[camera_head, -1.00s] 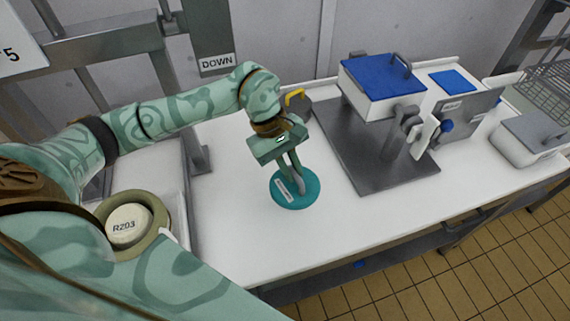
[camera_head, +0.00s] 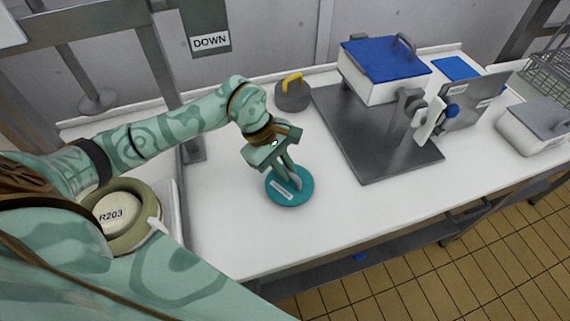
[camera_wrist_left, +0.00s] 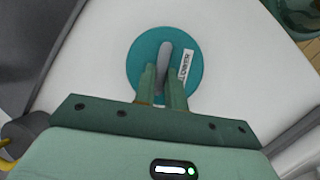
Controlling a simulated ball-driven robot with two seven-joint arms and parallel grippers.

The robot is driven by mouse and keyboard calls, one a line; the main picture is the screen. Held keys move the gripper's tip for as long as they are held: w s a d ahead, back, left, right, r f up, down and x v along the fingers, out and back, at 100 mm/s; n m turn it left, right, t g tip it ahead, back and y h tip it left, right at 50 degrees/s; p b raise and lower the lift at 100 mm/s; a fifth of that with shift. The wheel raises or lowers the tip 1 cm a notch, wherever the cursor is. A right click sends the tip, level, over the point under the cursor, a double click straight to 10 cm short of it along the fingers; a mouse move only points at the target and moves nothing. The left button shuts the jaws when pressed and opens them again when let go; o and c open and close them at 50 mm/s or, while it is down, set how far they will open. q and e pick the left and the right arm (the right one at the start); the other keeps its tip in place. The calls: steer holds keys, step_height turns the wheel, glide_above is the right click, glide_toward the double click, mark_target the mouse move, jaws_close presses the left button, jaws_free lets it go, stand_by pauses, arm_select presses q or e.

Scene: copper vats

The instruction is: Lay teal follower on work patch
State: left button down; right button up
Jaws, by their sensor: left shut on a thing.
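The teal follower (camera_head: 289,193) is a round disc with a grey upright handle and a white label, near the front of the white worktop in the head view. It also shows in the left wrist view (camera_wrist_left: 141,62). My left gripper (camera_head: 293,178) is shut on its grey handle from above; the fingers (camera_wrist_left: 162,88) stand on either side of the handle in the wrist view. The disc appears at or very close to the worktop; I cannot tell whether it touches. No marked work patch stands out on the worktop. My right gripper is not in view.
A grey round weight with a yellow handle (camera_head: 292,93) stands behind. A steel stand (camera_head: 375,150) carries a white box with a blue lid (camera_head: 384,68) to the right. A grey-lidded tub (camera_head: 535,128) is farther right. White worktop (camera_head: 345,210) is clear in front.

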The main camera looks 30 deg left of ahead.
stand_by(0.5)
arm_select(q)
steer(key=shift+f+b, duration=0.5)
steer(key=shift+f, duration=0.25)
stand_by(0.3)
steer(key=c, duration=1.4)
jaws_free()
steer(key=shift+r+p, duration=2.45)
steer(key=shift+r, duration=1.15)
